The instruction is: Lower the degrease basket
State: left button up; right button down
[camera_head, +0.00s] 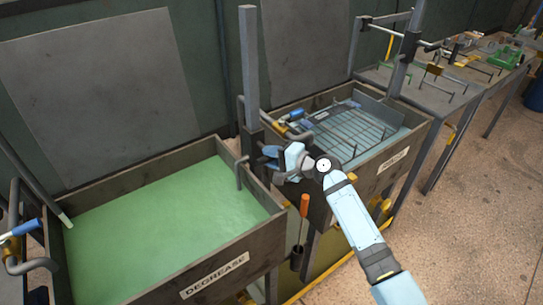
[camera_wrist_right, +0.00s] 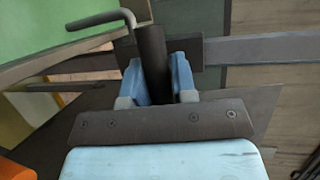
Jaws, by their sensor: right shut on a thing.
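The degrease tank (camera_head: 226,266) stands at the left, filled with green liquid (camera_head: 150,222). No basket shows above that liquid. My right gripper (camera_head: 271,158) is at the tank's right end, beside the grey upright post (camera_head: 249,70). In the right wrist view its two blue fingers (camera_wrist_right: 158,82) are shut on a dark round bar (camera_wrist_right: 152,50). A bent grey rod (camera_wrist_right: 100,18) shows close to the bar's top, over the tank rim. I cannot tell whether the two join. My left gripper is not in view.
The second tank (camera_head: 415,135) at the right holds a wire basket (camera_head: 350,128). A blue-handled lever (camera_head: 28,228) is at the far left. An orange-handled tool (camera_head: 304,205) hangs between the tanks. The floor (camera_head: 470,220) at the right is clear.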

jog(key=c, duration=0.9)
grip_release()
jog(key=shift+s+f, duration=0.1)
jog(key=shift+f, duration=0.4)
jog(key=shift+c, duration=0.2)
jog(key=shift+r, duration=0.1)
jog(key=shift+r, duration=0.1)
jog(key=v, duration=1.3)
jog(key=shift+s+d+b, duration=0.2)
jog(key=shift+d+b, duration=0.1)
